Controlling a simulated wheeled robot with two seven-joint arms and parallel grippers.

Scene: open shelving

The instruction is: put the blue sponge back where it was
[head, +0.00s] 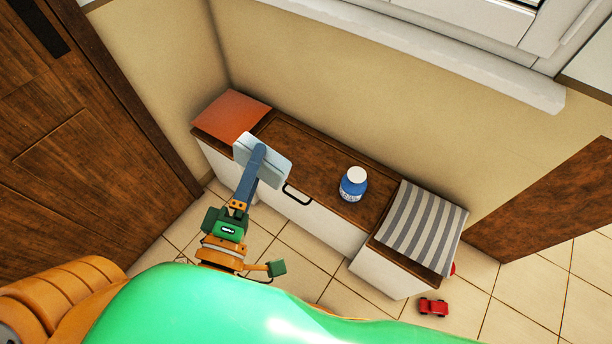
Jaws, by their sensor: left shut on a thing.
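The blue sponge (277,171) is a pale blue slab in the head view. My left gripper (257,160) is shut on it, and its fingers cover the sponge's middle. The sponge shows over the left part of the low cabinet's brown top (311,151), near its front edge. I cannot tell whether it touches the top or is held above it. My right gripper is not in view.
A blue bottle with a white cap (353,186) stands on the cabinet top. An orange mat (232,116) lies at the left end and a striped cloth (423,226) at the right. A red toy car (433,307) is on the floor. Brown top between sponge and bottle is clear.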

